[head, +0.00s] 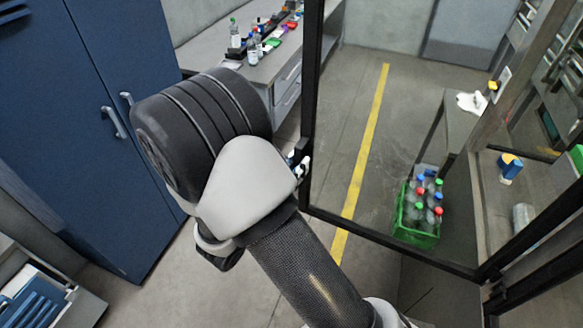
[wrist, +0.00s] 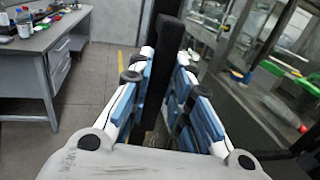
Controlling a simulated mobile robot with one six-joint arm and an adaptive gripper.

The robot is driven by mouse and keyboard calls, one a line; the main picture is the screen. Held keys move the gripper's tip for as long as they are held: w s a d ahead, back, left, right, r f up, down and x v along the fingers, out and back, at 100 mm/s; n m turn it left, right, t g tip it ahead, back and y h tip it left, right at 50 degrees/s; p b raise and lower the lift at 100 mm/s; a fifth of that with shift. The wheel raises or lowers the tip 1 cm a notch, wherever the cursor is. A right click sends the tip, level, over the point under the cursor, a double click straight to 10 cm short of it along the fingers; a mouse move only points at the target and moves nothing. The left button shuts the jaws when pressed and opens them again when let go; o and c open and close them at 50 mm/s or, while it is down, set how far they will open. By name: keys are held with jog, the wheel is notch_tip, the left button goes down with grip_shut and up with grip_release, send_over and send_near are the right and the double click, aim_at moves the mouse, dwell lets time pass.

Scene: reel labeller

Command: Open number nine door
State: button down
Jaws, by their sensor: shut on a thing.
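A clear door with a black frame (head: 311,90) stands right of my arm in the head view. Its bottom rail runs down to the machine frame at the lower right, and the door appears to stand at an angle to that frame. No number nine label can be read. In the wrist view a dark upright handle bar (wrist: 154,85) lies between the blue-padded fingers of my gripper (wrist: 165,62), which is shut on it. In the head view my arm hides most of the gripper; only fingertips show beside the door's edge.
A blue cabinet (head: 95,120) is at the left. A grey workbench (head: 270,68) with bottles stands behind. A green crate (head: 415,236) of bottles shows through the door, near a yellow floor line (head: 366,150). Machine framing (head: 520,75) fills the right. Open floor lies below the bench.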

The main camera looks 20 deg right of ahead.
jog(key=shift+d, duration=0.15)
jog(key=c, duration=1.8)
grip_release()
jog(key=shift+s, duration=0.15)
jog(key=shift+o, duration=0.2)
jog(key=v, duration=1.2)
jog(key=shift+r, duration=0.1)
